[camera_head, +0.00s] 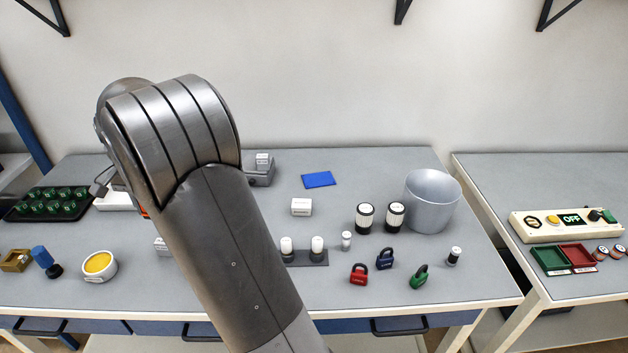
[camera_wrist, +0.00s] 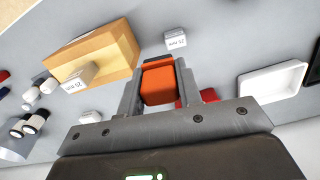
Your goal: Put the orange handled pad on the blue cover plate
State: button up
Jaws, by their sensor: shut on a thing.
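The orange handled pad (camera_wrist: 158,84) shows in the wrist view between the two fingers of my gripper (camera_wrist: 158,90), which is shut on it. A dark edge shows just beyond the orange part; I cannot tell what it belongs to. In the head view my arm hides the gripper and most or all of the pad. The blue cover plate (camera_head: 319,180) lies flat and bare towards the back of the table, right of my arm. I cannot make out the plate in the wrist view.
A cardboard-coloured box (camera_wrist: 108,60) and a white tray (camera_wrist: 272,82) flank the gripper in the wrist view. A small white box (camera_head: 301,207), black-and-white jars (camera_head: 365,218) and a metal bin (camera_head: 432,200) stand near the plate.

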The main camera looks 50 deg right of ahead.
jog(key=s+d+m, duration=0.2)
jog(key=d+m, duration=0.6)
jog(key=d, duration=1.9)
jog(key=s+d+m, duration=0.4)
jog(key=s+d, duration=0.4)
jog(key=d, duration=0.6)
jog(key=s+d+m, duration=0.5)
jog(key=s+d, duration=0.4)
jog(key=d, duration=0.5)
send_over(319, 184)
jog(key=f, duration=1.1)
jog(key=shift+s+f, duration=0.3)
jog(key=shift+s, duration=0.05)
jog(key=shift+w+f, duration=0.35)
jog(key=shift+f, duration=1.85)
jog(key=shift+f, duration=0.2)
